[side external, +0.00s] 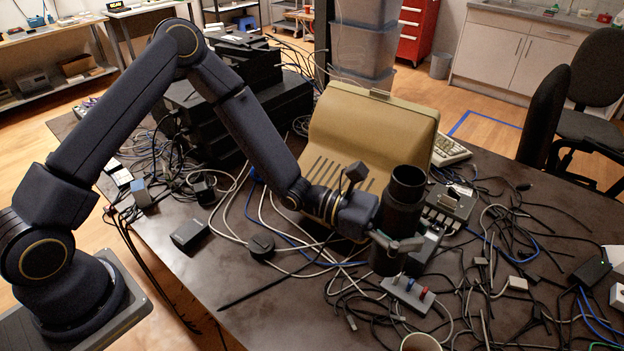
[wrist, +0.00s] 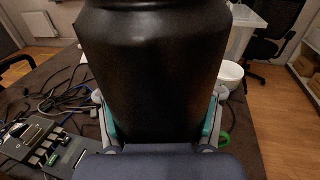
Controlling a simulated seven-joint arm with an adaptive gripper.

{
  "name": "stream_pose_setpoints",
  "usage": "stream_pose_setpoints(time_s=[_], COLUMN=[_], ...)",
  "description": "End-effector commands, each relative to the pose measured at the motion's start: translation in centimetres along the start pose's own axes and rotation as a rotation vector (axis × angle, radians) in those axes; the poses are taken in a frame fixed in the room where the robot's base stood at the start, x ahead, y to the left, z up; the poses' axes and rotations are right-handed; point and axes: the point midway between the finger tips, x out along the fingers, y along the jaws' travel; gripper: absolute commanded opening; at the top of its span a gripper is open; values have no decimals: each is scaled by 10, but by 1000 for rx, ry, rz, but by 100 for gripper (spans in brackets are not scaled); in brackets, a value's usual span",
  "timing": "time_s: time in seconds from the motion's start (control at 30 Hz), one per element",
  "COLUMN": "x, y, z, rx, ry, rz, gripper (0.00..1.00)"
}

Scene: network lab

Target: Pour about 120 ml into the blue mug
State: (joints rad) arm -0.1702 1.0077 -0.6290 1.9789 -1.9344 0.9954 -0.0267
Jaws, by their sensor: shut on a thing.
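A tall black cylindrical container (side external: 402,205) with an open top stands upright at the right end of my arm. My gripper (side external: 398,243) is shut around it at mid-height. In the wrist view the container (wrist: 155,75) fills the middle, between the teal-edged fingers of my gripper (wrist: 160,130). I cannot tell whether its base touches the table, and its contents are hidden. A cup (side external: 421,343) with a pale rim is cut off by the bottom edge of the side view. Its body colour is unclear, and no mug that is clearly blue shows.
A power strip (side external: 408,292) with coloured switches lies just in front of the container. Loose cables (side external: 490,290) cover the right of the dark table (side external: 200,280). A beige case (side external: 365,130) stands behind. A white bowl-like vessel (wrist: 231,75) shows right of the container in the wrist view.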

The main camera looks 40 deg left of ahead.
Motion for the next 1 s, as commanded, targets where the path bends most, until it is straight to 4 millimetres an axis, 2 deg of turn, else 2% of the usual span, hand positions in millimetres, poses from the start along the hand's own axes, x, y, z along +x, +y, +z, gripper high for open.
stream_pose_setpoints(time_s=[0.03,0.2,0.37,0.5,0.8,1.0], x=[-12,-57,-106,-152,-257,-311], y=[19,75,121,156,212,230], z=[1,0,-1,0,4,7], rx=[2,2,2,3,3,1], ry=[-2,-2,-2,-2,-2,-4], rz=[50,209,357,485,743,866], gripper=[0,0,0,0,0,0])
